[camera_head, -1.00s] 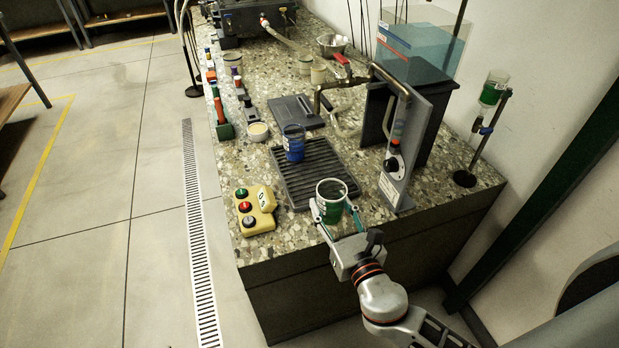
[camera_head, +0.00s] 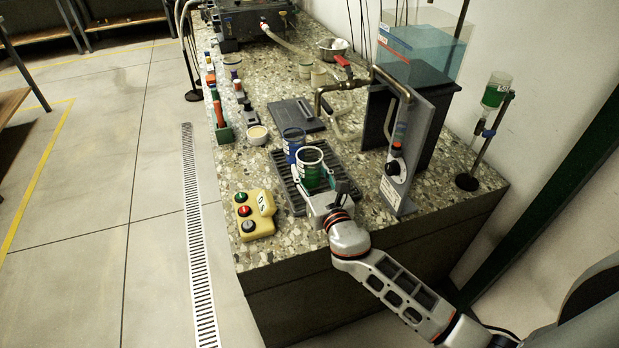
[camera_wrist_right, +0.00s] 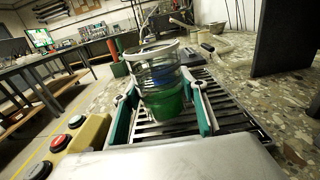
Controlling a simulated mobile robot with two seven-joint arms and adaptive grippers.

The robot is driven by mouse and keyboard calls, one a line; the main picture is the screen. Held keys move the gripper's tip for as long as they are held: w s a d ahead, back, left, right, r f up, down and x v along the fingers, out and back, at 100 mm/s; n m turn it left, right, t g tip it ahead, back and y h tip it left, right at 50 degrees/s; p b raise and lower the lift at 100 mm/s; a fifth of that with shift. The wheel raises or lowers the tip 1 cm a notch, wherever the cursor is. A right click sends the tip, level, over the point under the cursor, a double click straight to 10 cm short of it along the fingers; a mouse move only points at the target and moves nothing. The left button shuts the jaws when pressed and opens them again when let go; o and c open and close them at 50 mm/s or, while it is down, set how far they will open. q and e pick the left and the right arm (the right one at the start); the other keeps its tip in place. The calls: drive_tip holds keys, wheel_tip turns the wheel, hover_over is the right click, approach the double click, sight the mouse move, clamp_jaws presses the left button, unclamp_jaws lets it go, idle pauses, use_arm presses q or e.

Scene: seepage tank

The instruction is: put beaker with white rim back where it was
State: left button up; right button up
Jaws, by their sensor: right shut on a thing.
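The beaker with a pale, whitish rim (camera_head: 311,170) holds green liquid. My right gripper (camera_head: 313,182) is shut on it, one finger on each side. In the right wrist view the beaker (camera_wrist_right: 163,88) stands upright between the green-and-grey fingers (camera_wrist_right: 157,95). It is over the dark slatted drain tray (camera_head: 284,187); I cannot tell if its base touches the slats. A blue beaker (camera_head: 292,140) is just behind it on the tray, partly hidden. My left gripper is not in view.
A yellow button box (camera_head: 254,226) is left of the tray. An upright grey panel with a knob (camera_head: 397,182) stands to the right. A small cream dish (camera_head: 256,135) and a flat dark plate (camera_head: 296,114) lie behind. A stand with a green-filled cup (camera_head: 495,93) is at the right edge.

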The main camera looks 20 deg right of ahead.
wheel_tip(320, 180, down, 2)
drive_tip(key=shift+f+b, duration=0.15)
drive_tip(key=shift+b, duration=0.15)
drive_tip(key=shift+f, duration=0.2)
drive_tip(key=shift+r, duration=0.3)
drive_tip(key=shift+f, duration=0.2)
drive_tip(key=o, duration=1.2)
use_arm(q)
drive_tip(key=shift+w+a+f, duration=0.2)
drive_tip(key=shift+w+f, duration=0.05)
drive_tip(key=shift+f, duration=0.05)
